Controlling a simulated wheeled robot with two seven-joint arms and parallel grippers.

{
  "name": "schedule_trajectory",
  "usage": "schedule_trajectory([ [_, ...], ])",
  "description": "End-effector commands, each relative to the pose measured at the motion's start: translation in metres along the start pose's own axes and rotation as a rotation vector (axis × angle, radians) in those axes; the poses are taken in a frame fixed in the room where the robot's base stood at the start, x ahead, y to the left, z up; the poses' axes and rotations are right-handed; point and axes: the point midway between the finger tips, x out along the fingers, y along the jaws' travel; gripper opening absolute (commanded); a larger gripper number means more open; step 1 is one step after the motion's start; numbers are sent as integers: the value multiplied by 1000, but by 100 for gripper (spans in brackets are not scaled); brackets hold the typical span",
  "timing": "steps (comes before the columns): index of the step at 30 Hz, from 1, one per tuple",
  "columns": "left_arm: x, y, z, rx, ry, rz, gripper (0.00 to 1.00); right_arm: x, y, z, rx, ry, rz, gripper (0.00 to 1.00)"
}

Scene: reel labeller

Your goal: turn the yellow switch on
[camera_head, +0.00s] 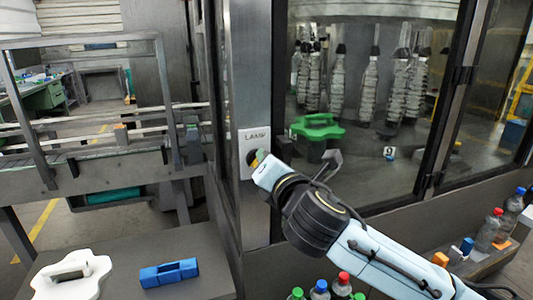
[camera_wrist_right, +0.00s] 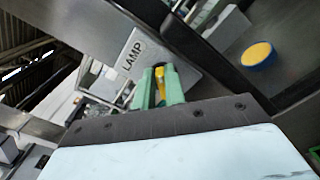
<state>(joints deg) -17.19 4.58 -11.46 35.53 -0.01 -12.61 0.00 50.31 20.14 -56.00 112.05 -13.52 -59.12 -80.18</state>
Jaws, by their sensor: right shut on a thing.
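The yellow switch (camera_wrist_right: 160,82) shows in the right wrist view between the two green fingers of my right gripper (camera_wrist_right: 160,90). The fingers are closed on it from both sides, and they hide most of it. It sits at the grey plate marked LAMP (camera_wrist_right: 128,62). In the head view the plate (camera_head: 254,137) is on the grey post, and my right gripper (camera_head: 256,160) touches or nearly touches its lower part. The switch's exact angle cannot be told. My left gripper is not in either view.
A glass-fronted cabinet right of the post holds a green part (camera_head: 317,126). A white part (camera_head: 72,276) and a blue block (camera_head: 169,273) lie on the grey table at lower left. Several bottles stand at lower right. The wrist view shows a round yellow piece (camera_wrist_right: 257,55).

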Motion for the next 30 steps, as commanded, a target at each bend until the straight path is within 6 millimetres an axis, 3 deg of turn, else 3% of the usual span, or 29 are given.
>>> schedule_trajectory([
  [18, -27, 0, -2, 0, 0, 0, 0, 0, -10, -4, 573, 4, -3, 0],
  [30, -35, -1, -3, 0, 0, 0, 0, 0, -13, -7, 801, 2, -3, 0],
])
